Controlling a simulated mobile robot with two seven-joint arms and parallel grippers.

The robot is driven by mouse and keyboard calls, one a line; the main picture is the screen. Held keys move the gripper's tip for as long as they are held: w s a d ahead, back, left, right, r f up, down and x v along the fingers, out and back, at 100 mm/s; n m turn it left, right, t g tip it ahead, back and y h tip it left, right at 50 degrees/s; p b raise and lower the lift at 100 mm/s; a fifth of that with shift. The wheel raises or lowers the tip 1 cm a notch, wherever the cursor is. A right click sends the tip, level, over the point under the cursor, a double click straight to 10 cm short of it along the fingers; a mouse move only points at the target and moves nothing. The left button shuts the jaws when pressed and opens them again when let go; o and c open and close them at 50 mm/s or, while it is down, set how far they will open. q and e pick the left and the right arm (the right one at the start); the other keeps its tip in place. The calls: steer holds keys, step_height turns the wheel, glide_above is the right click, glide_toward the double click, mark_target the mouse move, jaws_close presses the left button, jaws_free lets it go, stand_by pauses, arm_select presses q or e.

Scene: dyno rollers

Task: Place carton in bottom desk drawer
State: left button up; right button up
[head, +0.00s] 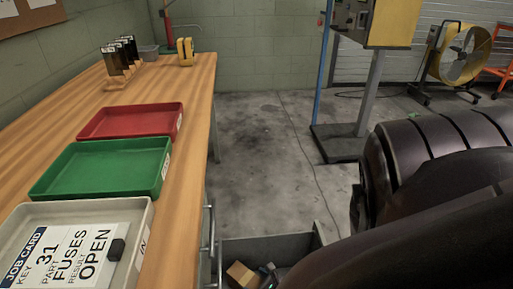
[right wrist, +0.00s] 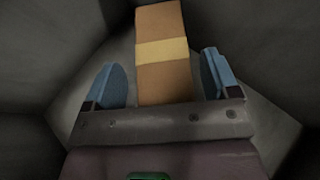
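The carton (head: 241,275), a brown box with a paler tape band, lies inside the open desk drawer (head: 262,243) at the bottom of the head view. The right wrist view shows the carton (right wrist: 162,65) between the two blue fingers of my right gripper (right wrist: 160,80), with a narrow gap on each side. The fingers are spread and not closed on it. Grey drawer walls surround the gripper. In the head view my right arm hides part of the drawer, and only a little of the gripper shows beside the carton. My left gripper is not in view.
The wooden desk (head: 180,150) holds a red tray (head: 132,121), a green tray (head: 105,168) and a grey tray (head: 146,215) with a job card. A metal stand (head: 345,143) and yellow fan (head: 462,55) stand beyond. The floor between is clear except a cable.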

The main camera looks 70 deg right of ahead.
steer(key=shift+o, duration=0.7)
steer(key=shift+r, duration=0.1)
steer(key=shift+r, duration=0.4)
arm_select(q)
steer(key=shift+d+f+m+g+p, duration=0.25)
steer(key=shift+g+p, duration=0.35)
steer(key=shift+p, duration=0.55)
arm_select(e)
steer(key=v, duration=0.7)
steer(key=shift+s+r, duration=0.25)
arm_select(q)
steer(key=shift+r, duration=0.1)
